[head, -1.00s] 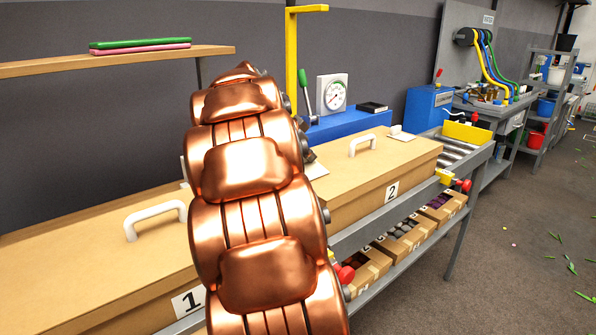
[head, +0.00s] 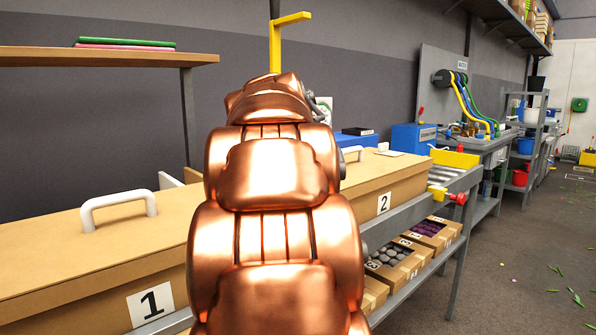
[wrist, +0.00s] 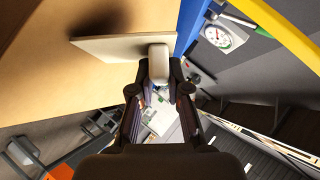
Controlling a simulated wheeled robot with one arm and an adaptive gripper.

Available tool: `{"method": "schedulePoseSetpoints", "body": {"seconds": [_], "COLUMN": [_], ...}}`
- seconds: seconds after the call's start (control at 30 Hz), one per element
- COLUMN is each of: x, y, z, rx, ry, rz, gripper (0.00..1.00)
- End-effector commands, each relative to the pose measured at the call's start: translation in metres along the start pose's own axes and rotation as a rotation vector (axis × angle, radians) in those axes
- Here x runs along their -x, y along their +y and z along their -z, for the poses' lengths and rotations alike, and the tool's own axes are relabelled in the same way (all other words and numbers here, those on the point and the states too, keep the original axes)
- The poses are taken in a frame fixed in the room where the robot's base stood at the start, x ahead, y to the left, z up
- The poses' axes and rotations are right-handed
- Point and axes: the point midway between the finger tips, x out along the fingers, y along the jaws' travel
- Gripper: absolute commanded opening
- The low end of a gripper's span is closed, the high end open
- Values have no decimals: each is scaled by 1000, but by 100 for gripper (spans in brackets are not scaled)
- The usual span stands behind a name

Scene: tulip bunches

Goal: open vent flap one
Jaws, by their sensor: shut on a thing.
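Box 1 (head: 90,245) is a long tan box with a white handle (head: 118,208) and a "1" label, at the lower left in the head view. A pale flap (head: 170,181) stands tilted up near its far end, partly hidden by my copper arm. In the wrist view, the pale flap plate (wrist: 112,47) has a rounded white grip (wrist: 158,62). My gripper (wrist: 159,82) is shut on this grip, with a finger on each side. The plate casts a dark shadow on the tan surface. The head view hides my gripper behind my arm.
Box 2 (head: 385,180) is at the right, with a flat pale flap (head: 389,152) on its top. A yellow post (head: 275,48) and a gauge (wrist: 218,36) are behind. A wooden shelf (head: 100,56) overhangs the left.

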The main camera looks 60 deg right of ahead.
Motion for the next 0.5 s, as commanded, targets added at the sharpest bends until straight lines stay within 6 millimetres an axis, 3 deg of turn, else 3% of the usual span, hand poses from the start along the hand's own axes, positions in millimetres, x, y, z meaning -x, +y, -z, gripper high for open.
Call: {"method": "schedulePoseSetpoints", "body": {"seconds": [0.03, 0.5], "x": [-1, 13], "y": [8, 23], "z": [-1, 13], "rx": [-24, -263], "ry": [2, 2], "rz": [24, 260], "gripper": [0, 0]}}
